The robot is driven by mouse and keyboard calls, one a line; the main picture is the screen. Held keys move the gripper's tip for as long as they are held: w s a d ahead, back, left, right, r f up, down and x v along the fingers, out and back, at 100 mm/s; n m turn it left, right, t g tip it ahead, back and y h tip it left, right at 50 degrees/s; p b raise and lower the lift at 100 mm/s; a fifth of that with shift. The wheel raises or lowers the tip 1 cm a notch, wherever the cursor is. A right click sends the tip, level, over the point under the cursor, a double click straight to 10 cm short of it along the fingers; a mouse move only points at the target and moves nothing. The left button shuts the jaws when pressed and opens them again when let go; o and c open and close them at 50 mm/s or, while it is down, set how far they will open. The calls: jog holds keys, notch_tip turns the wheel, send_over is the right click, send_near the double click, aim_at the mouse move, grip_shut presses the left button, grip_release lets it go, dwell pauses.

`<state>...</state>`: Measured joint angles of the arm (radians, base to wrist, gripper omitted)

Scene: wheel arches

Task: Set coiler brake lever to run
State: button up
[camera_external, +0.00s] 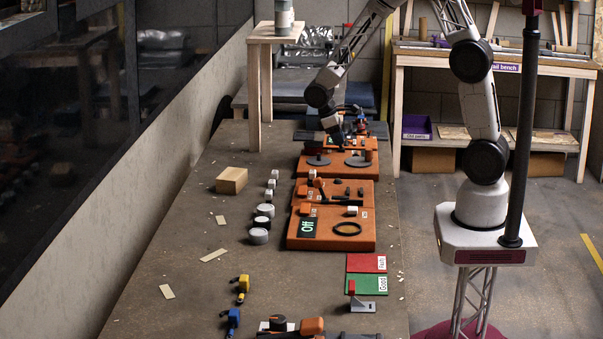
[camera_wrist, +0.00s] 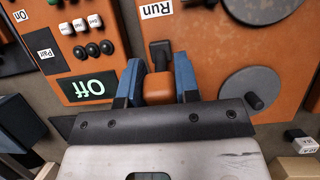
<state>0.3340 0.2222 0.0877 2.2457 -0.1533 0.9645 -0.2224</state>
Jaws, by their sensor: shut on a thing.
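The brake lever has an orange knob (camera_wrist: 158,88) and a dark shaft (camera_wrist: 160,52), seen in the wrist view. It stands on an orange panel (camera_wrist: 208,45), with a white "Run" label (camera_wrist: 157,9) beyond the shaft. My gripper (camera_wrist: 158,82) has its blue fingers on both sides of the knob and is shut on it. Two grey discs lie on the panel to the right. In the external view, my arm reaches down over the far orange panel (camera_external: 312,172); the lever cannot be made out there.
Black and white buttons (camera_wrist: 80,25) are left of the lever. In the external view, other orange panels (camera_external: 360,240) stand nearer on the bench. A wooden block (camera_external: 231,180) and grey round pieces (camera_external: 258,236) lie left of them. A wooden stand (camera_external: 253,85) rises behind.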

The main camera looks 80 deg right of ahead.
jog(key=shift+s+r, duration=0.1)
jog(key=shift+s, duration=0.05)
jog(key=shift+s+t, duration=0.45)
jog(key=shift+t, duration=0.75)
jog(key=shift+s+t, duration=0.4)
jog(key=shift+t, duration=0.8)
jog(key=shift+s+t, duration=0.4)
jog(key=shift+t, duration=0.7)
jog(key=shift+s+f+t, duration=0.3)
jog(key=shift+s+t, duration=0.05)
jog(key=shift+t, duration=0.55)
jog(key=o, duration=0.9)
jog(key=shift+r, duration=0.15)
jog(key=shift+v, duration=3.8)
